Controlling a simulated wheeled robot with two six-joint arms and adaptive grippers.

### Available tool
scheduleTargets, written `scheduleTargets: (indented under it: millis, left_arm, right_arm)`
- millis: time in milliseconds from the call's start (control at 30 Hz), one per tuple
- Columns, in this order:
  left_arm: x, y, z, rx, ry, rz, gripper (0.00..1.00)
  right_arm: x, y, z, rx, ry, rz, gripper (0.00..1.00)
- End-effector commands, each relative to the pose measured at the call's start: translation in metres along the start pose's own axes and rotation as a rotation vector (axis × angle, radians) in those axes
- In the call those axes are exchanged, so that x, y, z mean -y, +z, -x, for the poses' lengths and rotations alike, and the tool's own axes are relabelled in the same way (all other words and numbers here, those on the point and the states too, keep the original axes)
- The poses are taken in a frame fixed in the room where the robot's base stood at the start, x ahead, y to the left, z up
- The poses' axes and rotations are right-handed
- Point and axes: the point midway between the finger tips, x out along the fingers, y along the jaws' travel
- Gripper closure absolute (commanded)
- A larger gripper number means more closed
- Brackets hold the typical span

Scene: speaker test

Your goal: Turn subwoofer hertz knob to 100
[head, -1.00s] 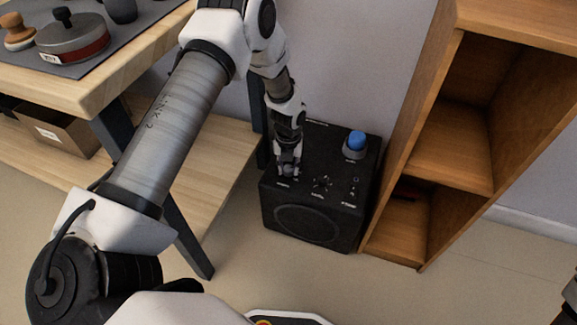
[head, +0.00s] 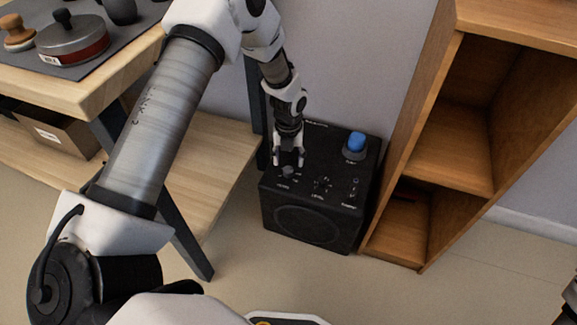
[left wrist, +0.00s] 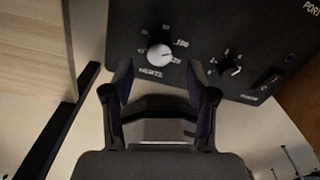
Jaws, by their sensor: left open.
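The subwoofer (head: 312,222) is a black box on the floor with its control panel on top. Its hertz knob (left wrist: 160,55) is small and round, bright in the left wrist view, with numbers around it, including 100 at its upper right. I cannot tell surely where its pointer stands. In the head view the hertz knob (head: 287,172) shows just in front of the fingertips. My left gripper (head: 289,160) is open and empty above the panel. In the left wrist view its fingers (left wrist: 160,78) are spread, apart from the knob.
A level knob (left wrist: 229,68) sits right of the hertz knob. A wooden shelf (head: 440,148) stands close on the right. A wooden table (head: 90,100) with a lower board (head: 215,165) is on the left.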

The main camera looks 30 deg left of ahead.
Motion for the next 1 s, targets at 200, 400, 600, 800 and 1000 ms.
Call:
scheduleTargets:
  millis: [200, 400, 600, 800, 1000]
  left_arm:
    - [0.000, 0.000, 0.055, 0.001, -0.001, 0.001, 0.43]
    - [0.000, -0.001, 0.074, -0.001, 0.000, 0.001, 0.43]
    - [0.000, -0.001, 0.075, -0.002, 0.001, 0.000, 0.43]
    - [0.000, -0.001, 0.074, -0.002, 0.001, 0.000, 0.43]
    - [-0.004, -0.012, 0.053, -0.039, 0.026, -0.006, 0.43]
  right_arm:
    - [0.000, 0.000, 0.000, 0.000, 0.000, 0.000, 1.00]
    - [0.000, 0.000, 0.000, 0.000, 0.000, 0.000, 1.00]
    - [0.000, 0.000, 0.000, 0.000, 0.000, 0.000, 1.00]
    - [0.000, 0.000, 0.000, 0.000, 0.000, 0.000, 1.00]
    - [0.000, 0.000, 0.000, 0.000, 0.000, 0.000, 1.00]
